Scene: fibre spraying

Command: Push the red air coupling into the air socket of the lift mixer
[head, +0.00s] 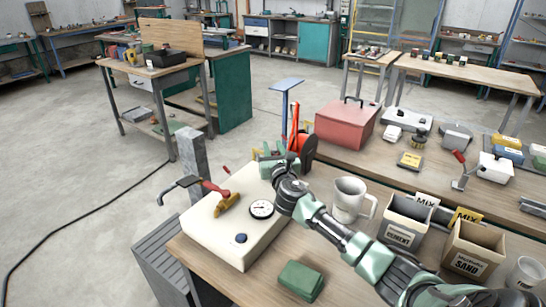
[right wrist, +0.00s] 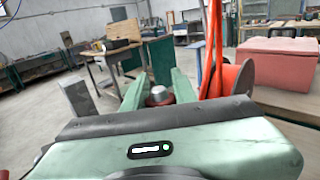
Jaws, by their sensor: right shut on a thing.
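My right gripper (head: 270,153) reaches over the far edge of a cream box with a round gauge, which looks like the lift mixer (head: 205,228). In the right wrist view its green fingers (right wrist: 159,93) are closed around a small round piece with a grey top and dark red below, seemingly the air coupling (right wrist: 157,95). In the head view my gripper and wrist mostly hide this piece. A brass fitting (head: 227,204) and a dark lever with a red part (head: 205,186) are on the box. I cannot tell which part is the air socket. My left gripper is not in view.
An orange-red reel (head: 308,149) and upright red strip (right wrist: 214,50) stand close beside my right gripper. A mug (head: 349,199), cement box (head: 404,222), sand box (head: 472,250) and green block (head: 300,280) are near my arm. A grey post (head: 192,157) rises beyond the cream box.

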